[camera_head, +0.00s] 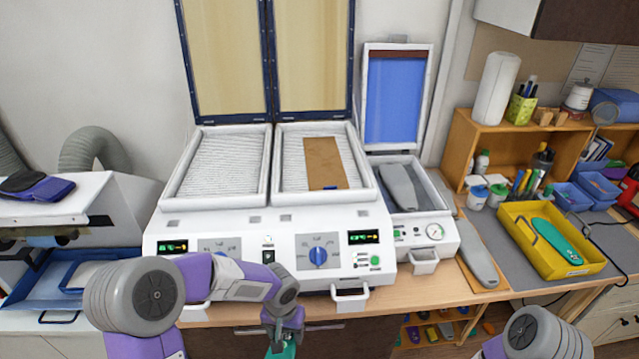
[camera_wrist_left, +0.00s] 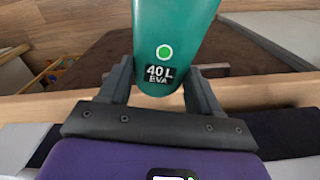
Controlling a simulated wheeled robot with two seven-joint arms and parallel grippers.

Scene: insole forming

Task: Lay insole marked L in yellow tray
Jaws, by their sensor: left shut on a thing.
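My left gripper (camera_head: 284,328) is low in front of the white machine, at the bottom of the head view. It is shut on a green insole (camera_head: 283,350). In the left wrist view the insole (camera_wrist_left: 176,35) stands between the two fingers (camera_wrist_left: 160,90), with a label reading "40 L EVA" and a green dot. The yellow tray (camera_head: 527,252) is on the bench at the right, with another green insole (camera_head: 556,241) lying in it. My right arm shows at the bottom right; its gripper is out of view.
A white two-bed machine (camera_head: 290,235) with raised lids fills the middle. A smaller press (camera_head: 436,232) with a blue lid holds a grey form. Another grey form (camera_head: 478,254) lies left of the tray. Cups, pens and blue bins stand behind the tray.

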